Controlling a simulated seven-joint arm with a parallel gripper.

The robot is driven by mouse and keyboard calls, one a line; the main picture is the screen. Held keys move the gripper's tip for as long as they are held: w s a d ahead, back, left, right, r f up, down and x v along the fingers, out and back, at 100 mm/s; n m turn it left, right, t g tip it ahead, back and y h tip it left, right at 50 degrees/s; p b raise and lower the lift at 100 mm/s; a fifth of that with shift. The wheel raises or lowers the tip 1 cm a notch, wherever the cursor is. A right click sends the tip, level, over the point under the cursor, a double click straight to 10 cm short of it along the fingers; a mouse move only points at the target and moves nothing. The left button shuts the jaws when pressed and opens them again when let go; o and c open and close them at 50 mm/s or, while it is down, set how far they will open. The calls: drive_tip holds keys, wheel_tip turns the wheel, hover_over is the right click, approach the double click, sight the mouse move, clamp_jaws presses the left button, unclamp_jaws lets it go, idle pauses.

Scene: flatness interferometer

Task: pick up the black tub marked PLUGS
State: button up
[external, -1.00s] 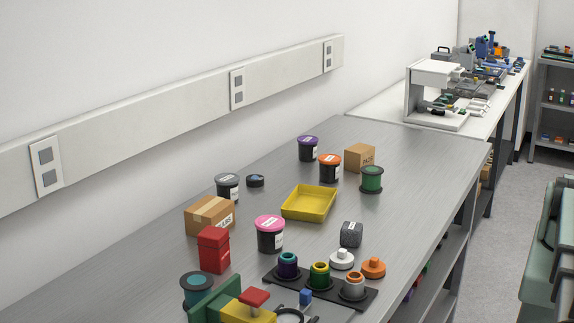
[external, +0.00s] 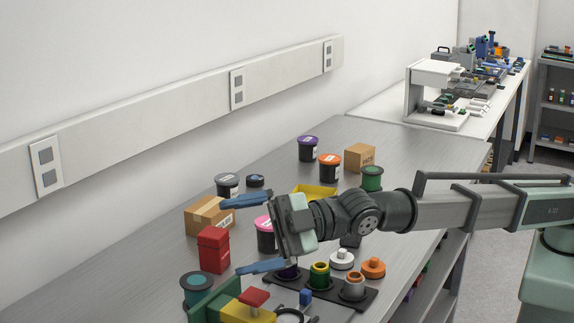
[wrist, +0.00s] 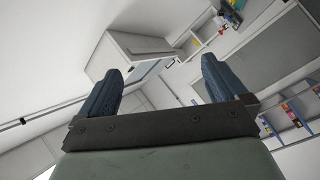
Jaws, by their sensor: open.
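Several black tubs stand on the grey bench: one with a purple lid (external: 308,150), one with an orange lid (external: 329,167), one with a grey lid (external: 227,186) and one with a pink lid (external: 265,238). Their white labels are too small to read, so I cannot tell which is marked PLUGS. My gripper (external: 230,238) is open and empty, with its blue fingers spread and pointing left. It overlaps the pink-lidded tub in the external view and partly hides it. In the wrist view my gripper (wrist: 161,66) has nothing between its fingers, and no tub shows.
A cardboard box (external: 202,220) and a red canister (external: 213,250) stand near my fingers. A yellow tray (external: 312,191) is partly hidden behind my wrist. A black holder (external: 333,294) with several spools lies in front. The bench's left strip is clear.

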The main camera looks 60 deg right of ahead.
drive_tip(key=w+d+m+h, duration=0.4)
drive_tip(key=w+d, duration=0.6)
drive_tip(key=w, duration=0.3)
drive_tip(key=m+g+h, duration=0.7)
drive_tip(key=m+h, duration=0.1)
drive_tip(key=m, duration=0.1)
approach(266, 220)
drive_tip(key=x, duration=0.4)
drive_tip(key=shift+w+a+f, duration=0.1)
drive_tip(key=shift+f, duration=0.2)
drive_tip(key=shift+s+x, duration=0.2)
drive_tip(key=shift+x, duration=0.7)
drive_tip(key=shift+s+x, duration=0.15)
drive_tip(key=shift+x, duration=0.8)
drive_tip(key=shift+s+x, duration=0.2)
drive_tip(key=shift+x, duration=0.7)
drive_tip(key=shift+f, duration=0.15)
drive_tip(key=shift+c, duration=0.4)
drive_tip(key=c, duration=0.9)
